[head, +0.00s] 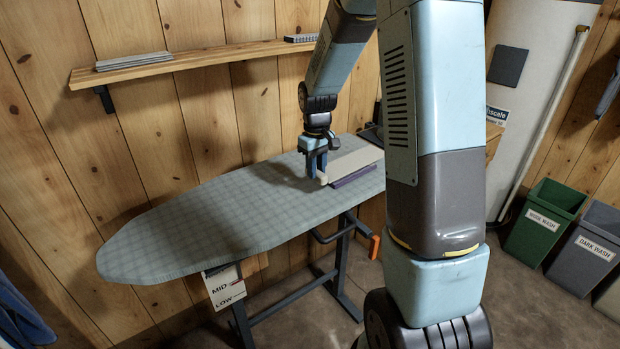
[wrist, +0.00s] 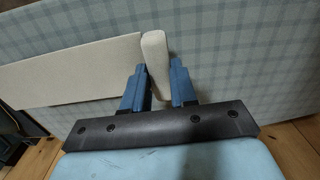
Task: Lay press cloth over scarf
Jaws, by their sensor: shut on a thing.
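A cream press cloth (head: 352,160) lies as a flat slab at the right part of the ironing board. A purple strip, seemingly the scarf (head: 355,176), shows at its near edge. The cloth partly hides it, and I cannot make it out in the wrist view. My gripper (head: 317,165) points down at the cloth's left end. In the wrist view, my gripper (wrist: 158,82) is shut on a raised cream end of the press cloth (wrist: 156,55). The flat cream part (wrist: 70,68) extends left from there. Whether the cloth touches the scarf is unclear.
The plaid ironing board (head: 190,220) is bare to the left. An orange-ended lever (head: 374,245) sits below its near edge. A wall shelf (head: 180,64) is above. Green (head: 545,222) and grey (head: 588,248) bins stand on the floor at right.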

